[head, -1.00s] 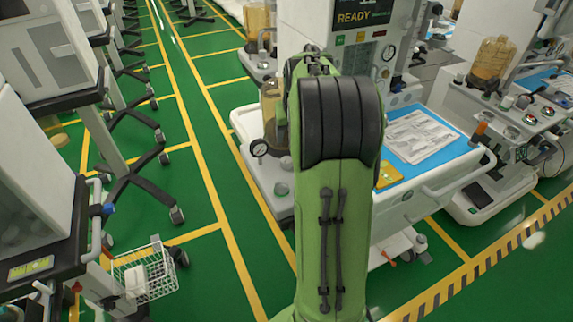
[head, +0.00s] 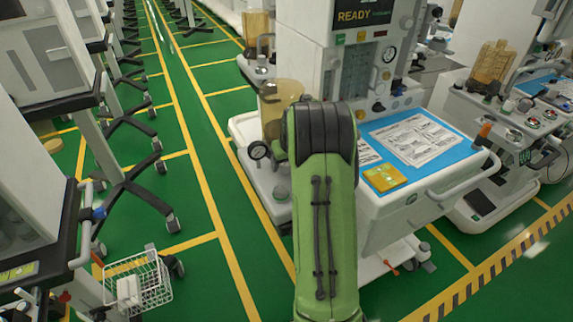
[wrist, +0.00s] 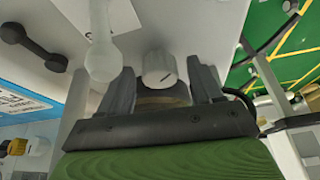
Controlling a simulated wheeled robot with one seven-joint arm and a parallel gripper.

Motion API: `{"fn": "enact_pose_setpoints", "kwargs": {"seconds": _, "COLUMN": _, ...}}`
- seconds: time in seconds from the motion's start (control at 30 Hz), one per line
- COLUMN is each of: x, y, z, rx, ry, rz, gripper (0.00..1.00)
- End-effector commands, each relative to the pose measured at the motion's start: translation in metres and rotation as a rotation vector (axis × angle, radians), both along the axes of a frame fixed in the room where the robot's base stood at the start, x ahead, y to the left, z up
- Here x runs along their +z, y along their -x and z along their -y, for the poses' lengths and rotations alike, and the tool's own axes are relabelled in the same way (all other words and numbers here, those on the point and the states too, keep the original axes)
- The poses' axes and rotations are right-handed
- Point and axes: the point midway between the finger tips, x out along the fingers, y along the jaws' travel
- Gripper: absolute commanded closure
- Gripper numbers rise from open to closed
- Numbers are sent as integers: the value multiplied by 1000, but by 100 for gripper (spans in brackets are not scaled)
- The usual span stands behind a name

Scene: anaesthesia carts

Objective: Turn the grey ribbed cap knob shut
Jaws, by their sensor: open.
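The grey ribbed cap knob (wrist: 158,70) shows in the wrist view, on a pale cart surface, with a short dark mark on its face. My gripper (wrist: 162,82) is open, one dark finger to the left of the knob and one to the right. The knob stands between the fingertips, with a visible gap on the right; I cannot tell whether the left finger touches it. In the head view my green arm hides the gripper.
A pale rounded lever (wrist: 102,55) stands close left of the left finger, with a dark knobbed handle (wrist: 32,45) beyond it. Green floor lies left.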

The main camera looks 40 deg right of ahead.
Motion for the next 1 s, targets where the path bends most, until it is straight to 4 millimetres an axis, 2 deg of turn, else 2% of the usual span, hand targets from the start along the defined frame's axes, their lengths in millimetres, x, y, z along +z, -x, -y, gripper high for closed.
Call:
{"fn": "enact_pose_setpoints", "kwargs": {"seconds": 0.2, "x": 1, "y": 0, "z": 0, "rx": 0, "ry": 0, "rz": 1, "gripper": 37}}
{"fn": "enact_pose_setpoints", "kwargs": {"seconds": 0.57, "x": 1, "y": 0, "z": 0, "rx": 0, "ry": 0, "rz": 1, "gripper": 91}}
{"fn": "enact_pose_setpoints", "kwargs": {"seconds": 0.77, "x": 1, "y": 0, "z": 0, "rx": -16, "ry": 0, "rz": 1, "gripper": 91}}
{"fn": "enact_pose_setpoints", "kwargs": {"seconds": 1.0, "x": 1, "y": -1, "z": -1, "rx": -123, "ry": 2, "rz": 0, "gripper": 91}}
